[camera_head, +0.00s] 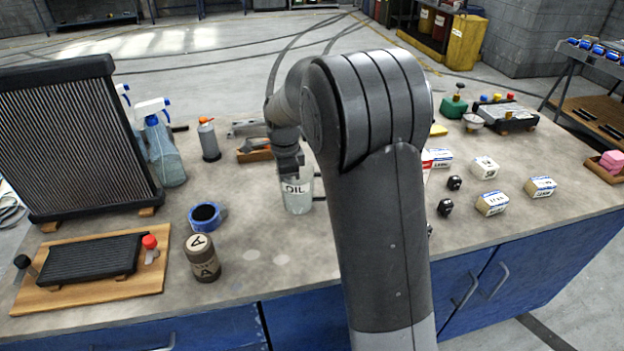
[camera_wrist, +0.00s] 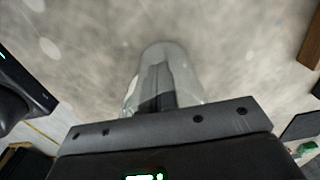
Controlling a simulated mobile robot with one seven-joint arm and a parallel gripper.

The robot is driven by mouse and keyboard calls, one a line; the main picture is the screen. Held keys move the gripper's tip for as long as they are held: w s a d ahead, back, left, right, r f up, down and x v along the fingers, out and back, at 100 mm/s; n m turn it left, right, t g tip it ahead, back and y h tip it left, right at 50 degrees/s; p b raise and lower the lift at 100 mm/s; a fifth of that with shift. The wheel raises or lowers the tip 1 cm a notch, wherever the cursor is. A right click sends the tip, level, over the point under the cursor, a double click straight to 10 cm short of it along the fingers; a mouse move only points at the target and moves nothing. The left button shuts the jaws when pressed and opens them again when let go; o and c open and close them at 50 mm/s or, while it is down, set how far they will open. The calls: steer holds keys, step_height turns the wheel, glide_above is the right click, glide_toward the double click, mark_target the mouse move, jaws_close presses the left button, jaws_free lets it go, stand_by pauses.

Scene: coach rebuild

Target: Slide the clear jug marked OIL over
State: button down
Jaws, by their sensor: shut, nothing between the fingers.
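The clear jug marked OIL (camera_head: 298,200) stands upright on the workbench (camera_head: 250,240), near the middle, with its handle on the right. My gripper (camera_head: 291,170) is shut and empty, pointing down right at the jug's top. Whether it touches the jug, or sits behind or inside the rim, I cannot tell. In the wrist view the clear jug (camera_wrist: 182,72) lies just beyond my gripper (camera_wrist: 155,102), which covers its near part. My arm hides the bench right of the jug in the head view.
A wooden tray (camera_head: 258,154) lies behind. Small boxes (camera_head: 491,203) and black pieces stand to the right. Bench before the jug is clear.

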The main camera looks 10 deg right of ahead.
steer(key=a, duration=0.9)
steer(key=shift+a, duration=0.35)
steer(key=shift+d, duration=0.1)
steer(key=shift+d, duration=0.4)
steer(key=d, duration=0.3)
step_height(320, 180, up, 10)
steer(key=s+d+r+n+t, duration=0.1)
steer(key=s+d+r+n, duration=0.25)
steer(key=s, duration=0.35)
steer(key=s+d+r+n+t, duration=0.25)
steer(key=s+d+n, duration=0.2)
steer(key=s, duration=0.25)
steer(key=s+d+f+n+t, duration=0.2)
steer(key=s+n, duration=0.8)
steer(key=s, duration=0.6)
steer(key=shift+s+d+f, duration=0.15)
steer(key=shift+s+d, duration=0.1)
steer(key=shift+d, duration=0.3)
